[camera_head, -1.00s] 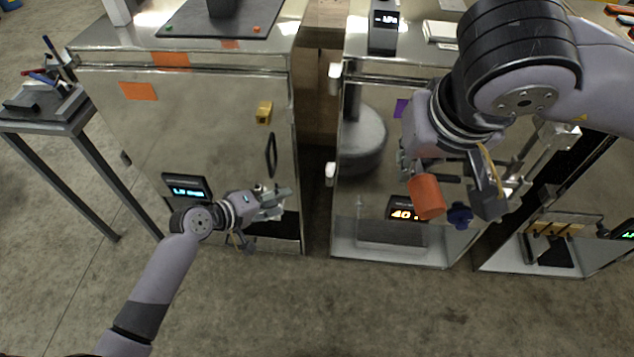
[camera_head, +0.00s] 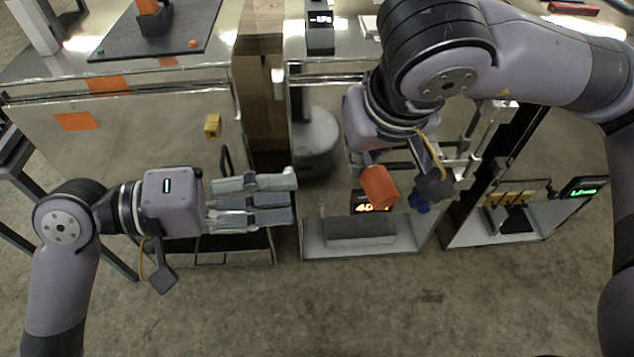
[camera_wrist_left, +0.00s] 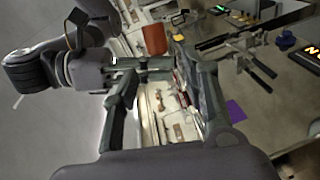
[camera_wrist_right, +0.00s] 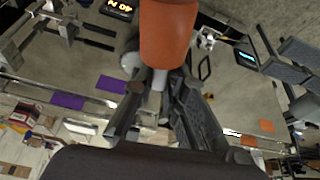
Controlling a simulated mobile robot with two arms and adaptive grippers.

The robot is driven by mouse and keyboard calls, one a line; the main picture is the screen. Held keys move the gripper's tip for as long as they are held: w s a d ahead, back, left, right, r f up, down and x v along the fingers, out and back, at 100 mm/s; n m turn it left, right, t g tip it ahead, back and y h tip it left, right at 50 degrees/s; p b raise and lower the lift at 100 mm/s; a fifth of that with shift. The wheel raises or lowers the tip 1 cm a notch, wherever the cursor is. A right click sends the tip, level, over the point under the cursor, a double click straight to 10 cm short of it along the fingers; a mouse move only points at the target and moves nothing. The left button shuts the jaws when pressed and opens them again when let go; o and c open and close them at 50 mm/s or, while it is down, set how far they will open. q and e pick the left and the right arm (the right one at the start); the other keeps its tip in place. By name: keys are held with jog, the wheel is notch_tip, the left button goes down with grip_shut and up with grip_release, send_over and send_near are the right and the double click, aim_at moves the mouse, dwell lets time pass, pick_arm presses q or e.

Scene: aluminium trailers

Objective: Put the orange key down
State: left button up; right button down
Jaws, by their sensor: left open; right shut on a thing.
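The orange key (camera_head: 380,186) has a thick orange cylindrical handle. It is held in my right gripper in front of the right-hand metal cabinet, clear of any surface. In the right wrist view the orange handle (camera_wrist_right: 168,35) stands beyond the fingers, and its grey shaft sits between the fingertips of my right gripper (camera_wrist_right: 160,90). In the head view my right gripper's fingers are partly hidden. My left gripper (camera_head: 293,194) is open and empty, pointing right in front of the left cabinet, left of the key. A blue knob (camera_head: 420,203) shows just right of the key.
The left cabinet (camera_head: 150,145) carries a dark mat (camera_head: 185,38) on top and a yellow block (camera_head: 212,126) on its front. The right cabinet has an open lower bay (camera_head: 330,245) with a lit display. Open concrete floor (camera_head: 330,310) lies in front.

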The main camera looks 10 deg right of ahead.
aim_at(373, 175)
pick_arm(q)
jog(key=d, duration=0.4)
jog(key=w+d+f, duration=0.1)
jog(key=d, duration=0.7)
jog(key=shift+w+f, duration=0.25)
jog(key=shift+f, duration=0.15)
jog(key=shift+a, duration=0.1)
jog(key=shift+c, duration=0.2)
jog(key=shift+f, duration=0.15)
jog(key=c, duration=0.8)
jog(key=shift+w, duration=0.1)
grip_shut()
pick_arm(e)
jog(key=c, duration=2)
grip_release()
jog(key=shift+c, duration=0.2)
jog(key=o, duration=0.5)
pick_arm(q)
jog(key=shift+r, duration=0.2)
